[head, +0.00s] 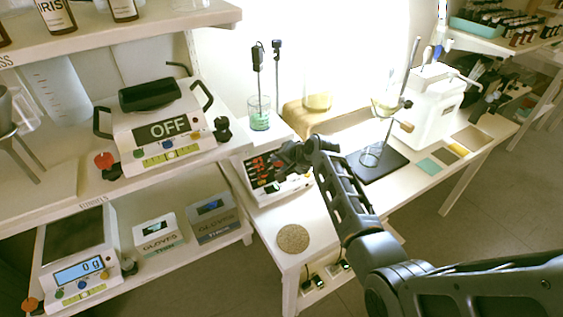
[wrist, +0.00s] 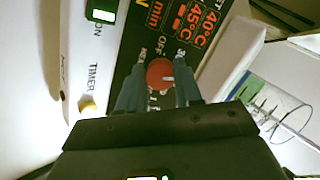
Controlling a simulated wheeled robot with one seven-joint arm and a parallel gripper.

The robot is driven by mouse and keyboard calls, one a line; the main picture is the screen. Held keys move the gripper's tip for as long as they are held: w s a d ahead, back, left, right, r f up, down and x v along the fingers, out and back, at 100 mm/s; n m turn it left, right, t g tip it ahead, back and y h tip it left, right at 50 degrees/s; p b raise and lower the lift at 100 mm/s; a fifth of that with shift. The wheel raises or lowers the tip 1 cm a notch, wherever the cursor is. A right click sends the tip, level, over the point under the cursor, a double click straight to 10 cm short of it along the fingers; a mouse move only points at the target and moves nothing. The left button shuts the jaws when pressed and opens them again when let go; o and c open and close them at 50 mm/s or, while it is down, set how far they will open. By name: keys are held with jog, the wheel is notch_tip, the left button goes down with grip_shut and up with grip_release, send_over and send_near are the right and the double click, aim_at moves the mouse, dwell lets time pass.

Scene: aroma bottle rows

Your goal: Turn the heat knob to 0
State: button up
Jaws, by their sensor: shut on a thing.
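A white heating appliance (head: 265,197) with a dark front panel (head: 257,170) and red digits stands on the table's left end. My gripper (head: 290,155) reaches over this panel and hides part of it. In the wrist view, a round red knob (wrist: 160,73) with a white pointer mark sits between the two fingers of my gripper (wrist: 161,84), which is shut on it. The pointer mark faces right in the picture. The lettering around the knob is partly hidden by the fingers.
A beaker with green liquid (head: 260,121) stands behind the panel. A round cork mat (head: 293,238) lies on the table front. A dark stand base (head: 378,163) with glassware is to the right. A yellow timer knob (wrist: 88,104) is nearby.

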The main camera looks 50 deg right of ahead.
jog(key=c, duration=0.3)
jog(key=shift+c, duration=0.2)
jog(key=n, duration=0.3)
jog(key=shift+n+g, duration=0.3)
jog(key=n+b, duration=0.1)
jog(key=n, duration=0.2)
jog(key=shift+n+g+h, duration=0.3)
jog(key=shift+h, duration=0.1)
jog(key=n, duration=0.4)
jog(key=shift+h, duration=0.4)
jog(key=shift+n+h, duration=0.3)
jog(key=shift+n, duration=1.5)
